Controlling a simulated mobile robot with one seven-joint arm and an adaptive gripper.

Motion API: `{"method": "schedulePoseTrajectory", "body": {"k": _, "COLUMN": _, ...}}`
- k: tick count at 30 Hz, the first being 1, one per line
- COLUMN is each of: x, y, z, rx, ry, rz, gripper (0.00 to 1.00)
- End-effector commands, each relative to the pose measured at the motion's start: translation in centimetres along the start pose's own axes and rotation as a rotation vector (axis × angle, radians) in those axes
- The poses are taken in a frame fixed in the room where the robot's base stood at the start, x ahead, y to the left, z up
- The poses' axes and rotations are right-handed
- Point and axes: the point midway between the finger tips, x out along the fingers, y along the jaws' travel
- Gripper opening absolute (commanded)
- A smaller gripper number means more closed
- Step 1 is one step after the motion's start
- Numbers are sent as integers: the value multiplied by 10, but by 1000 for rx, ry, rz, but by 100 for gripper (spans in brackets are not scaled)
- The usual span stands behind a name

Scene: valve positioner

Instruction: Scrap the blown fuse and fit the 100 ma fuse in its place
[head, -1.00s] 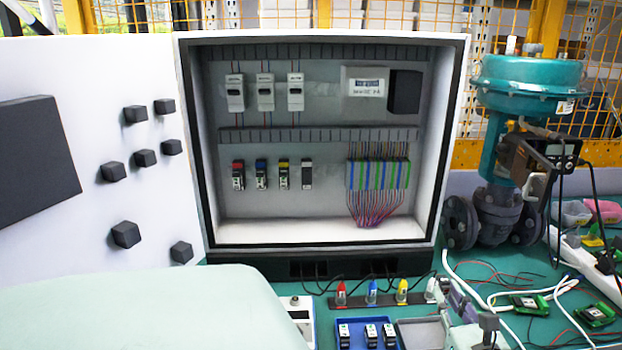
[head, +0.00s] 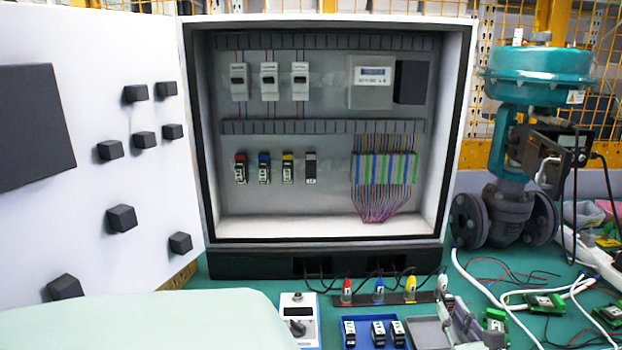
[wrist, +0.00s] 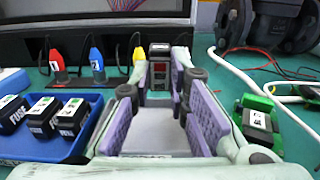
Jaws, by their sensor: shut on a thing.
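My gripper (wrist: 161,82) has its purple-padded fingers on a small dark block (wrist: 159,62) with a pale top edge and reddish marks, probably a fuse. Its rating is unreadable. My gripper also shows in the head view (head: 463,322), at the right of the grey tray (head: 424,338). In the wrist view the grey tray (wrist: 165,132) lies below the fingers. The blue tray (head: 350,322) holds three black fuses (head: 378,333) with white and green labels.
A strip of coloured plugs (head: 378,291) stands behind the trays, before the cabinet (head: 325,262). A white knob box (head: 298,322) is left of the blue tray. The valve (head: 510,205), cables and green circuit boards (head: 543,303) are at right. The cabinet door (head: 150,205) stands open.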

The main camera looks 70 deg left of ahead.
Motion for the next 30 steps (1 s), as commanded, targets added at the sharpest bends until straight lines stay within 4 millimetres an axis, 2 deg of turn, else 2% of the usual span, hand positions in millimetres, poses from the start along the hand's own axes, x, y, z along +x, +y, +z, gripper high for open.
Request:
{"method": "schedulePoseTrajectory", "body": {"k": 2, "x": 0, "y": 0, "z": 1, "rx": 0, "ry": 0, "rz": 0, "gripper": 0}}
{"method": "schedulePoseTrajectory", "body": {"k": 3, "x": 0, "y": 0, "z": 1, "rx": 0, "ry": 0, "rz": 0, "gripper": 16}}
{"method": "schedulePoseTrajectory", "body": {"k": 13, "x": 0, "y": 0, "z": 1, "rx": 0, "ry": 0, "rz": 0, "gripper": 38}}
{"method": "schedulePoseTrajectory", "body": {"k": 23, "x": -2, "y": 0, "z": 0, "rx": 1, "ry": 0, "rz": -1, "gripper": 39}}
{"method": "schedulePoseTrajectory", "body": {"k": 26, "x": -9, "y": -1, "z": 0, "rx": 2, "ry": 1, "rz": -2, "gripper": 39}}
{"method": "schedulePoseTrajectory", "body": {"k": 30, "x": -34, "y": -2, "z": 0, "rx": 2, "ry": 1, "rz": -5, "gripper": 39}}
